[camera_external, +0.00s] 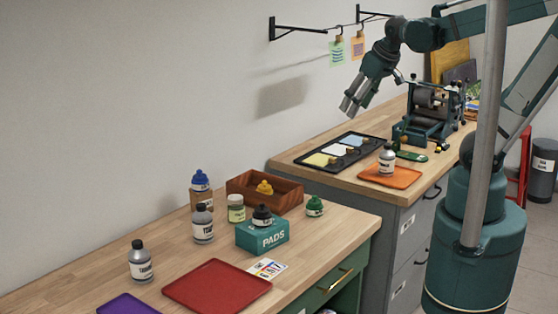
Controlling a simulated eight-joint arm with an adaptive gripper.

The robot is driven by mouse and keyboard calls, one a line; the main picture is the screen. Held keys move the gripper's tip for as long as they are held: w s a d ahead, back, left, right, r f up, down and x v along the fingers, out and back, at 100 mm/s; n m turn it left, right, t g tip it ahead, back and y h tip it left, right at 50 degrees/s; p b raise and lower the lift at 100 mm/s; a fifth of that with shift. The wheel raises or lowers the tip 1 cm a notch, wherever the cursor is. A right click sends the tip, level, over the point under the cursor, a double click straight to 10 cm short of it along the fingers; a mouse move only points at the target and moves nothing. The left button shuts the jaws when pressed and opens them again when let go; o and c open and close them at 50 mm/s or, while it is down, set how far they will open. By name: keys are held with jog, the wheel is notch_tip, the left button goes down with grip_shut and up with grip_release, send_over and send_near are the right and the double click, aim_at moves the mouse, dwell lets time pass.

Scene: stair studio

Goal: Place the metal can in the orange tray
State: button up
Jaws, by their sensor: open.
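A metal can (387,161) with a dark cap and a pale label stands upright on the orange tray (404,179), on the farther, higher bench. Two similar grey cans stand on the nearer bench: one in the middle (203,225) and one at the left (141,262). I cannot tell which one the task means. My gripper (347,108) hangs in the air near the wall, left of and above the orange tray. It is open, with nothing seen between its fingers.
A black tray with pads (369,138) lies left of the orange tray, and a green press (426,118) stands behind. The nearer bench holds a red tray (218,286), a purple tray (129,304), a teal box (263,235), a wooden box (287,192) and small bottles.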

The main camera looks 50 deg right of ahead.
jog(key=s+a+r+n+t, duration=0.1)
jog(key=s+a, duration=0.3)
jog(key=a, duration=0.2)
jog(key=shift+a+t+y, duration=0.15)
jog(key=shift+t+y, duration=0.15)
jog(key=shift+y, duration=0.1)
jog(key=shift+s, duration=0.1)
notch_tip(320, 180, down, 8)
jog(key=b, duration=0.8)
jog(key=shift+f, duration=0.1)
dwell(0.9)
